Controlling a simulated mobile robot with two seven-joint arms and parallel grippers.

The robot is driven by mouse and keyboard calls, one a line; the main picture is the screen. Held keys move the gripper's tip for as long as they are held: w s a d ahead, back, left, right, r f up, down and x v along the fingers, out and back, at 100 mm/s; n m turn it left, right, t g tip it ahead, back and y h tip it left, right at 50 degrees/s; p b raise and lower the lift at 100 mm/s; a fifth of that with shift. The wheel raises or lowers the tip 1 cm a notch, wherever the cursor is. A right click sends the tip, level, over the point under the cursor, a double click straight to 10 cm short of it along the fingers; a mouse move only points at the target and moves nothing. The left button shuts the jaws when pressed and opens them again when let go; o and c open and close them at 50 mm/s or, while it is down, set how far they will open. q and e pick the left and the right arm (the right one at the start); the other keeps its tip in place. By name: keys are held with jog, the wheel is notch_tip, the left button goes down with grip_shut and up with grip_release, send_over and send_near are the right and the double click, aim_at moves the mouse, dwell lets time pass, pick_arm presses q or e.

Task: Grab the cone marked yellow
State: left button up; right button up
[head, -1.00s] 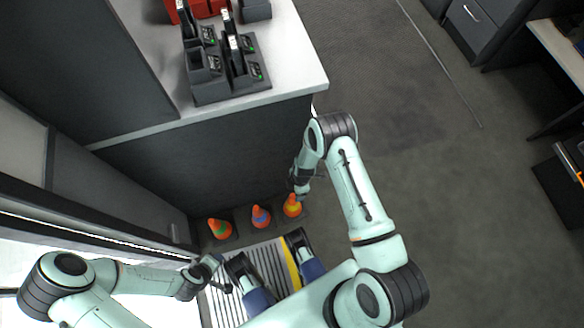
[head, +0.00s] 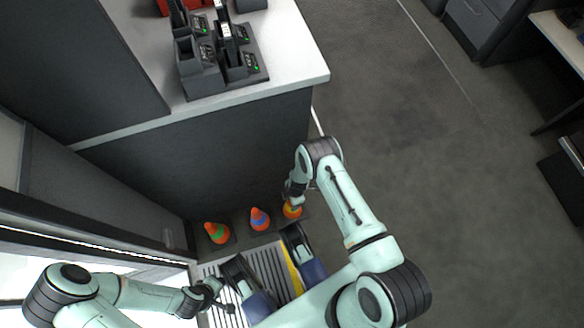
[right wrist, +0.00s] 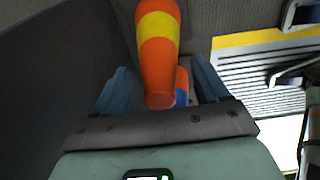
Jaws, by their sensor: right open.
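The yellow-marked cone (head: 291,210) stands on the floor at the right end of a row of three orange cones, against the dark cabinet. In the right wrist view the cone (right wrist: 158,45) with its yellow band lies between my open right gripper's (right wrist: 160,85) two blue fingers, with no clear grip on it. In the head view my right gripper (head: 296,196) is at the top of this cone and partly hides it. The blue-marked cone (head: 260,219) and the green-marked cone (head: 217,232) stand to its left. My left gripper (head: 222,296) is at the lower left, away from the cones; its jaw state is unclear.
The dark cabinet (head: 200,160) with a white top stands behind the cones. Radio chargers (head: 215,60) sit on that top. A ribbed step with a yellow edge (head: 291,268) lies in front of the cones. Open grey floor (head: 420,170) is on the right.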

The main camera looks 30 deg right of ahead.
jog(key=c, duration=1.3)
grip_shut()
jog(key=shift+r, duration=0.1)
